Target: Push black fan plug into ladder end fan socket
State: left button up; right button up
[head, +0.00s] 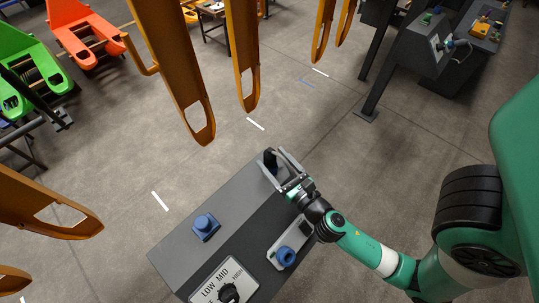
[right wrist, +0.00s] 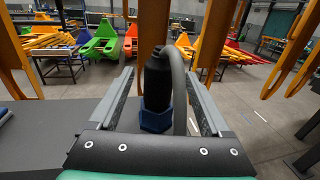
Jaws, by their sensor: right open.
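The black plug (head: 270,163) stands upright near the far end of the grey console. In the right wrist view the black plug (right wrist: 158,85) sits at a blue hexagonal base (right wrist: 156,121), with a grey cable (right wrist: 179,75) arching from its top. I cannot tell how deep it sits. My right gripper (head: 278,160) is open, its fingers on both sides of the plug with gaps. A blue socket (head: 206,225) stands on the console's left part. Another blue round piece (head: 286,256) sits on a light plate at the right. My left gripper is not in view.
The grey console (head: 180,256) carries a LOW MID HIGH panel (head: 222,280) with a black knob. Large orange forks (head: 180,70) hang beyond and left of it. Green and red fork frames (head: 80,35) stand at the far left. Open floor lies behind the console.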

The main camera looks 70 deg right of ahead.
jog(key=p+x, duration=0.1)
jog(key=x, duration=0.4)
jog(key=shift+w+f, duration=0.1)
jog(key=shift+w, duration=0.05)
grip_shut()
